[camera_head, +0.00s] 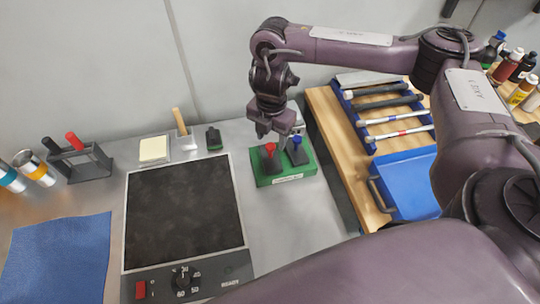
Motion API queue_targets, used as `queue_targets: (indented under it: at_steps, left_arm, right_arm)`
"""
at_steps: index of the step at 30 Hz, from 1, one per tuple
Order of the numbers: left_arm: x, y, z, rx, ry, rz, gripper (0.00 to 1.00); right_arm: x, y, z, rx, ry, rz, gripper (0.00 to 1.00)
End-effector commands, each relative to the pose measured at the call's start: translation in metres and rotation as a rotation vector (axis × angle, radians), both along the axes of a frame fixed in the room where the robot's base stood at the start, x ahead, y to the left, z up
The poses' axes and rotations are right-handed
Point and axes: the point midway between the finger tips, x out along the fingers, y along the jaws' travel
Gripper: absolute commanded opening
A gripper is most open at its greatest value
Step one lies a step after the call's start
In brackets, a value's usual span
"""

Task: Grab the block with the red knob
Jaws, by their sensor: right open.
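The block with the red knob (271,161) stands upright on the left part of a green base (292,180) that has a label on its front. A second dark block with a blue knob (298,155) stands beside it on the right. My right gripper (276,136) points down from above, open, just over the two blocks. Its fingers are close to the red knob; I cannot tell whether they touch it. My left gripper does not show.
A hot plate (184,213) with a dark top lies left of the green base. A blue tray (408,183) and a rack of tools (388,107) are on the right. A blue cloth (57,262), a rack with a red-handled tool (78,162) and a yellow pad (154,149) are on the left.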

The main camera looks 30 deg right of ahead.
Motion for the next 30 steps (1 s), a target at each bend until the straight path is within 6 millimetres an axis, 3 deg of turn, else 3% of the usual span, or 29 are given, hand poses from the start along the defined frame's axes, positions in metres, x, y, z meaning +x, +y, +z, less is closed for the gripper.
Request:
queue_targets:
  at_steps: [8, 18, 30]
  left_arm:
    - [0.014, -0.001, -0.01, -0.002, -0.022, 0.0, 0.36]
    - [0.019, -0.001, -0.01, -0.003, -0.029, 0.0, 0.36]
    - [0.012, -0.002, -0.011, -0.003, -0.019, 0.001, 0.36]
  right_arm:
    - [-0.004, 0.003, -0.041, 0.0, 0.004, -0.002, 0.5]
    - [-0.003, 0.003, -0.045, -0.001, 0.0, 0.0, 0.49]
    - [-0.003, 0.003, -0.045, -0.001, 0.001, 0.0, 0.0]
